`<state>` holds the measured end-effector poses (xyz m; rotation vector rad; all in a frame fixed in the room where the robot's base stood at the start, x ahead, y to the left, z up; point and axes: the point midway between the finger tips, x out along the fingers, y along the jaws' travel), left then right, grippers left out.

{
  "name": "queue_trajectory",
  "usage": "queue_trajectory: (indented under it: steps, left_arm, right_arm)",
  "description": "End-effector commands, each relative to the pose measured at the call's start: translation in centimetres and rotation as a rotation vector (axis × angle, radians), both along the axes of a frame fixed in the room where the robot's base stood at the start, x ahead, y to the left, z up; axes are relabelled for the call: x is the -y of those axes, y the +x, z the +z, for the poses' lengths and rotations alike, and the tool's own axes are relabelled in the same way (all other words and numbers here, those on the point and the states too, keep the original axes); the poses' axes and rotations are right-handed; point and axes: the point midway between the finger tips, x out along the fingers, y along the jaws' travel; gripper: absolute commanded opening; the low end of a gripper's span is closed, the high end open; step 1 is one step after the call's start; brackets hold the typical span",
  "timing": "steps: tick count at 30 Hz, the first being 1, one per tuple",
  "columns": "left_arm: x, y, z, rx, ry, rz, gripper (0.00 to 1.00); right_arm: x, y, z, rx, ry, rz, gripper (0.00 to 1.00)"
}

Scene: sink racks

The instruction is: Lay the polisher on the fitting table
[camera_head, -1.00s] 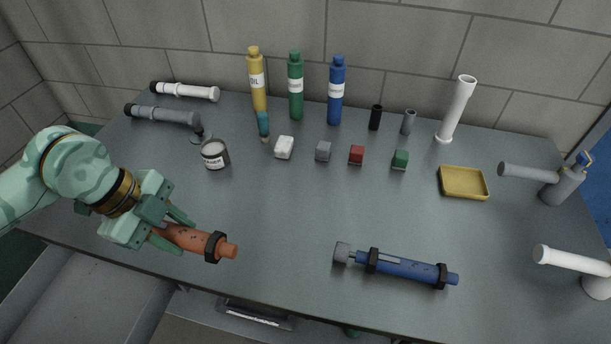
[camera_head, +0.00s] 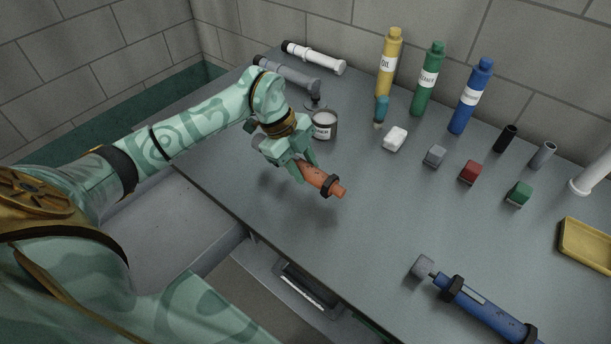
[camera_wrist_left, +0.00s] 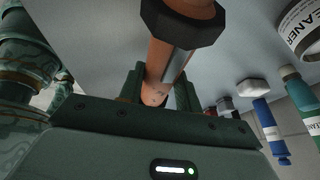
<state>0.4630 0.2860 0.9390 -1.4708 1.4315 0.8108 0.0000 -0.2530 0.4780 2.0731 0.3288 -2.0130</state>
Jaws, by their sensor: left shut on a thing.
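My left gripper (camera_head: 298,166) is shut on an orange tool (camera_head: 316,176) with a black collar, and holds it a little above the grey table (camera_head: 300,235). The tool's stubby orange end points to the lower right. In the left wrist view the tool (camera_wrist_left: 167,62) runs between the two fingers, its dark collar close to the camera. The gripper hides part of the tool's body. A blue tool (camera_head: 484,305) with black collars and a grey head lies at the table's front right. I cannot tell by looks alone which tool is the polisher. My right gripper is not in view.
An open tin (camera_head: 324,126) stands just behind my left gripper. Yellow (camera_head: 389,65), green (camera_head: 427,80) and blue (camera_head: 471,97) bottles stand at the back. Small blocks, a white one (camera_head: 395,139) among them, and a yellow tray (camera_head: 585,246) lie to the right. The table's middle is clear.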

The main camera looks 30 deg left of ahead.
Motion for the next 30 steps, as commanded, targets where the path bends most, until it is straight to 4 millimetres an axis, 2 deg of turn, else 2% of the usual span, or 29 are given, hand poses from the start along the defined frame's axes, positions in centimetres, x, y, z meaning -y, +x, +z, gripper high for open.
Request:
queue_trajectory:
  steps: [3, 9, 14, 15, 17, 18, 26, 30]
  left_arm:
    - [0.0, 0.7, -0.8, 0.002, -0.001, 0.001, 0.0]
    - [-0.1, 0.5, -3.7, -0.001, -0.002, 0.001, 0.0]
    - [-0.1, 0.6, -3.6, 0.002, 0.001, 0.001, 0.0]
    - [-0.1, 0.5, -3.7, -0.001, 0.001, 0.0, 0.37]
    - [-0.1, 0.5, -3.7, -0.001, 0.001, 0.0, 0.53]
    - [-0.1, 0.5, -3.6, -0.001, 0.001, 0.0, 0.56]
    - [-0.1, 0.5, -3.5, 0.0, 0.001, 0.0, 0.56]
    - [-0.7, 0.4, -2.1, 0.003, 0.002, 0.001, 0.56]
  right_arm:
    - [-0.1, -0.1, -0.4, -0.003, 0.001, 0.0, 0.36]
    - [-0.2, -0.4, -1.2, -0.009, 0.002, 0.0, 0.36]
    - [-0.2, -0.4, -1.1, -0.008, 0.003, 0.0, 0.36]
    - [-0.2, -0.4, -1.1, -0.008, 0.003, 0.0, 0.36]
    - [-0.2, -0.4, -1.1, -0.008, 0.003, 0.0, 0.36]
    - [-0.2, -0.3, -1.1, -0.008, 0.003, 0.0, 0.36]
    - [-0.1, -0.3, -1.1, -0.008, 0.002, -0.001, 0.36]
    - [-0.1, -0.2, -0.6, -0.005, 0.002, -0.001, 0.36]
